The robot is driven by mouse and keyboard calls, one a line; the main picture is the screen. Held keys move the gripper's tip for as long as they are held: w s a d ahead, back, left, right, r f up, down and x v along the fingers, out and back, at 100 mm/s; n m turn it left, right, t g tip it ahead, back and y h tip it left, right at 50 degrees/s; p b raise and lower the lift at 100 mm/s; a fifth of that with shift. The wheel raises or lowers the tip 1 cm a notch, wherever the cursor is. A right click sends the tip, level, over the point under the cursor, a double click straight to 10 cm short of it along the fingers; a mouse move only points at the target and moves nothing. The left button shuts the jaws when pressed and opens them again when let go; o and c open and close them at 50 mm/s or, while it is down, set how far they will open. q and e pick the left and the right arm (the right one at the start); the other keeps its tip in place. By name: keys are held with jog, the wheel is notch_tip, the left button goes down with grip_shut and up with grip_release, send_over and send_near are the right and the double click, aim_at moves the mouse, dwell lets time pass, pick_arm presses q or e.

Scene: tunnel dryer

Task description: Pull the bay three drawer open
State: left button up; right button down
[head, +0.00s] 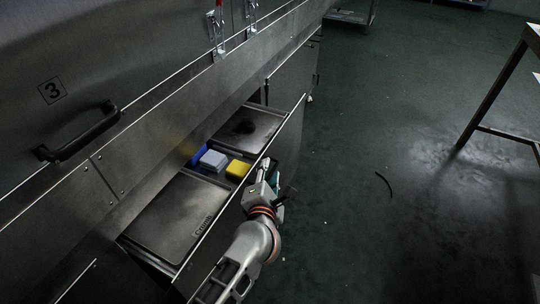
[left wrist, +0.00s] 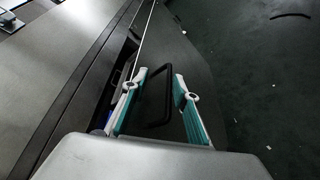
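The drawer (head: 291,135) stands open below the panel marked 3 in the head view. Its inside shows dark flat lids, a grey block (head: 213,160), a yellow block (head: 238,169) and a blue piece (head: 199,154). My left gripper (head: 268,168) is at the outer side of the drawer front. In the left wrist view the black drawer handle (left wrist: 168,98) lies between the two teal-padded fingers of my left gripper (left wrist: 161,74). The fingers are apart, with a gap beside the handle. Whether either finger touches it I cannot tell. My right gripper is not in view.
A black bar handle (head: 82,135) is fixed to the panel marked 3 (head: 52,90). Red-handled latches (head: 216,32) sit farther along. The green floor (head: 400,220) to the right is mostly clear, with a dark curved strip (head: 384,185) on it. A table (head: 490,90) stands at the right.

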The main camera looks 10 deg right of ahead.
pick_arm(q)
jog(key=r, duration=0.6)
jog(key=shift+w+r, duration=0.15)
jog(key=shift+w, duration=0.1)
jog(key=shift+s+r, duration=0.1)
jog(key=shift+r, duration=0.6)
jog(key=shift+s+f, duration=0.1)
